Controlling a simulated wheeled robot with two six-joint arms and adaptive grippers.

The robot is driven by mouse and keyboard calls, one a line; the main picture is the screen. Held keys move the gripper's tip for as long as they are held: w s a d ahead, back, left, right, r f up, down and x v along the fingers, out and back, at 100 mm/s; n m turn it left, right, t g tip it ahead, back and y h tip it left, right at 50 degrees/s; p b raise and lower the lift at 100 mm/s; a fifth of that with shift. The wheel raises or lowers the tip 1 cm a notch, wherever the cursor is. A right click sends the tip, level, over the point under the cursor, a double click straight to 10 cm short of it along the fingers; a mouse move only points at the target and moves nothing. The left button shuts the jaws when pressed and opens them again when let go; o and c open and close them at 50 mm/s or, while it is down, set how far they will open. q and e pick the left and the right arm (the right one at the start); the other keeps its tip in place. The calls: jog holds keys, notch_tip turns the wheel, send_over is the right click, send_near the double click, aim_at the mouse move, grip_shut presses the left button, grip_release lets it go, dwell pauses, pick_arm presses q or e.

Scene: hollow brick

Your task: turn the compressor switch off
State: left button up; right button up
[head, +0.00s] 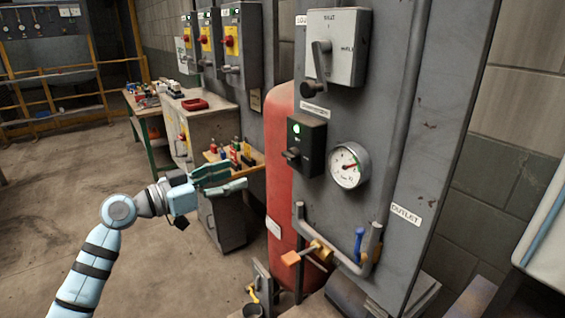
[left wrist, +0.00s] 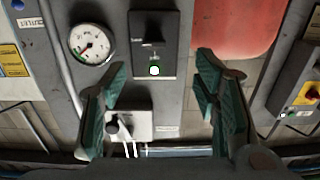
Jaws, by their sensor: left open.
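The compressor switch (head: 306,148) is a black box on the grey panel, under a small label, with a lit green lamp (head: 297,129) and a dark lever (head: 291,155) sticking out. The left wrist view shows the switch box (left wrist: 140,30) upside down, with its lever (left wrist: 152,45) and the glowing lamp (left wrist: 154,70). My left gripper (head: 237,175) is open and empty, left of the switch and apart from it. In the left wrist view its green fingers (left wrist: 161,62) stand either side of the switch. My right gripper is in neither view.
A round pressure gauge (head: 349,166) sits right of the switch. A grey box with a big handle (head: 335,48) is above. A red tank (head: 281,190) stands behind the panel's left edge. A bent pipe with a blue-handled valve (head: 359,244) is below. Benches stand at left.

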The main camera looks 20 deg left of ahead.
aim_at(286, 156)
pick_arm(q)
jog(key=shift+m+h, duration=0.3)
jog(key=p+x, duration=0.1)
jog(key=x, duration=0.3)
jog(key=p+x, duration=0.1)
jog(key=x, duration=0.4)
jog(key=r+x, duration=0.1)
jog(key=x, duration=0.4)
jog(key=shift+s+d+p, duration=0.15)
jog(key=shift+d+p, duration=0.2)
jog(key=shift+p, duration=0.05)
jog(key=shift+a, duration=0.1)
jog(key=c, duration=1.2)
jog(key=shift+o, duration=0.2)
